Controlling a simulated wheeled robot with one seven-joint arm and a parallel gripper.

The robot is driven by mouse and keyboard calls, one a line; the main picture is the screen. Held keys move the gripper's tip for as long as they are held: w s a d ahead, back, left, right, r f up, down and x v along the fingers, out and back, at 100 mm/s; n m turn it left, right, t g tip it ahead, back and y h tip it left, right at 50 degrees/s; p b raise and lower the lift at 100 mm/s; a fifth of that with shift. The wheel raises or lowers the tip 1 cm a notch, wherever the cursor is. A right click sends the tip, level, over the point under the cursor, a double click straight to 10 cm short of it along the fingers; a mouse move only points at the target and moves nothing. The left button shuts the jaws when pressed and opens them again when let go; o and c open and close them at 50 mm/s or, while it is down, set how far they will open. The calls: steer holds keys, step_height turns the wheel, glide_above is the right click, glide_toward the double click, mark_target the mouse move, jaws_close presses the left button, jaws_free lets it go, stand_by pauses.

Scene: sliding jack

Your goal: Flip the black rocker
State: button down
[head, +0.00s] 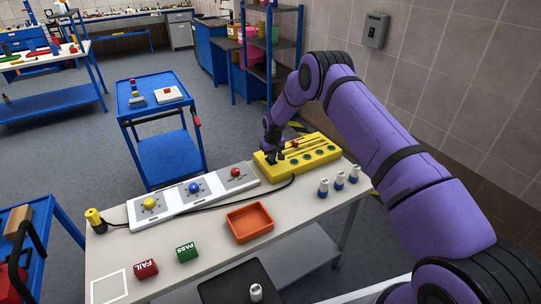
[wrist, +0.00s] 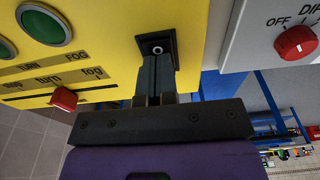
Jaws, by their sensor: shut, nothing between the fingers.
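The yellow control box (head: 318,156) stands at the far right end of the table. In the wrist view, the black rocker (wrist: 156,46) is a small dark square part with a pale ring mark on the yellow face (wrist: 100,45). My gripper (wrist: 157,60) is shut and empty, its fingertips right at the rocker and covering its lower part. I cannot tell whether they touch it. In the head view my gripper (head: 273,152) is at the left end of the yellow box, and the rocker is hidden there.
A red slider (wrist: 64,99) and green buttons (wrist: 44,24) share the yellow face. A white panel with a red knob (head: 235,173) stands close beside the box.

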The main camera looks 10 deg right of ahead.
steer(key=shift+w+r, duration=0.1)
steer(key=shift+r, duration=0.1)
steer(key=shift+r, duration=0.3)
step_height(320, 180, up, 13)
steer(key=s, duration=0.1)
steer(key=shift+s+d, duration=0.2)
steer(key=shift+s, duration=0.15)
steer(key=shift+w+a+r, duration=0.1)
steer(key=shift+w+a, duration=0.05)
steer(key=shift+w, duration=0.4)
steer(key=f, duration=0.4)
steer(key=w+f, duration=0.1)
steer(key=f, duration=0.9)
steer(key=shift+w+a, duration=0.3)
steer(key=shift+w, duration=0.05)
